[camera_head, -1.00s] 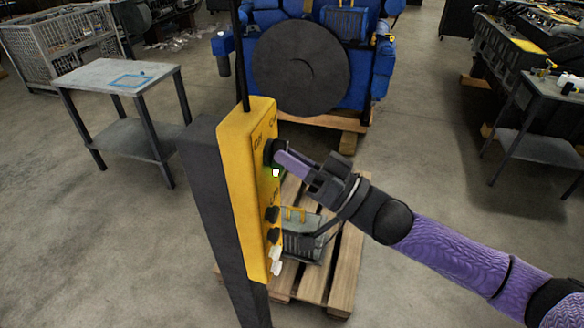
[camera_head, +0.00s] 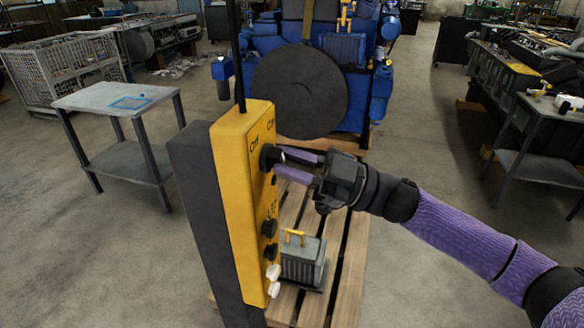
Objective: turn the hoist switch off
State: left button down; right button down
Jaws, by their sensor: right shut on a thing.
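The yellow hoist control box (camera_head: 240,190) stands on a dark post (camera_head: 196,190) left of centre. The hoist switch (camera_head: 267,157) is a black rotary knob near the top of its front face, beside an "ON" label and another partly readable label. My right gripper (camera_head: 282,163) comes in from the right with its purple fingers at the knob, shut on it. The fingertips partly cover the knob, so its exact setting cannot be read. Black buttons (camera_head: 269,228) and white buttons (camera_head: 273,272) sit lower on the face. My left gripper is not in view.
A wooden pallet (camera_head: 345,270) with a grey yellow-handled box (camera_head: 303,262) lies behind the control box. A blue engine (camera_head: 372,95) stands further back. A grey table (camera_head: 110,98) is at left, a workbench (camera_head: 548,125) at right. Floor between is clear.

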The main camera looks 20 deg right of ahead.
jog(key=shift+n+g, duration=0.6)
jog(key=shift+n, duration=1.5)
jog(key=c, duration=0.6)
grip_release()
jog(key=shift+o, duration=0.2)
jog(key=shift+d+f+b, duration=0.2)
jog(key=shift+d+b, duration=0.15)
jog(key=shift+b, duration=0.1)
jog(key=b+v, duration=0.2)
jog(key=v, duration=0.7)
jog(key=shift+d+r+b, duration=0.2)
jog(key=shift+b, duration=0.1)
